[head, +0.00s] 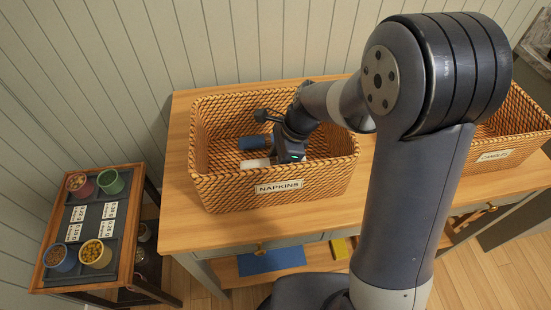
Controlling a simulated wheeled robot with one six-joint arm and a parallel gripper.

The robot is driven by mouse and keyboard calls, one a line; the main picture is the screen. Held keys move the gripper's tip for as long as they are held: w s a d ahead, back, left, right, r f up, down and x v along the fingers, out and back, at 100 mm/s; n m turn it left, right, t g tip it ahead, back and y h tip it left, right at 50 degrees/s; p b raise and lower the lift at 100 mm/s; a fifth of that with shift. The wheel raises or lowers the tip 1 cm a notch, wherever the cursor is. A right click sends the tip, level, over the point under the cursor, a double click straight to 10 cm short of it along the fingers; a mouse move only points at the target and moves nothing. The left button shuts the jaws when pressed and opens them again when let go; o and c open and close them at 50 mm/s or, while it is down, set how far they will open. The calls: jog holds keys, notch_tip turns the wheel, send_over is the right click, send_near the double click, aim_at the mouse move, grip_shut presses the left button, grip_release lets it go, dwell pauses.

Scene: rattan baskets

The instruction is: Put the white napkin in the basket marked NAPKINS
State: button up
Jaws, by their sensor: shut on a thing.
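The basket marked NAPKINS (225,187) is a woven rattan basket with a white label on its front, standing on the wooden table. My gripper (278,159) is down inside this basket, near its front wall. It is shut on the white napkin (255,163), whose pale end shows to the left of the gripper, inside the basket. The middle of the napkin is hidden by the gripper. The front wall hides the basket floor below, so I cannot tell whether the napkin touches it.
A dark blue roll (253,142) lies in the same basket behind the napkin. A second basket, marked CANDLES (497,155), stands at the right, partly behind my arm. A small side table (137,180) with several cups on a tray stands at the left.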

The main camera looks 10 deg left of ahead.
jog(key=shift+f+b, duration=0.3)
jog(key=shift+f, duration=0.3)
jog(key=o, duration=1)
jog(key=shift+c, duration=0.2)
jog(key=shift+r, duration=0.15)
jog(key=shift+r+p, duration=0.3)
jog(key=shift+r, duration=0.1)
jog(key=v, duration=1.2)
jog(key=shift+r, duration=0.1)
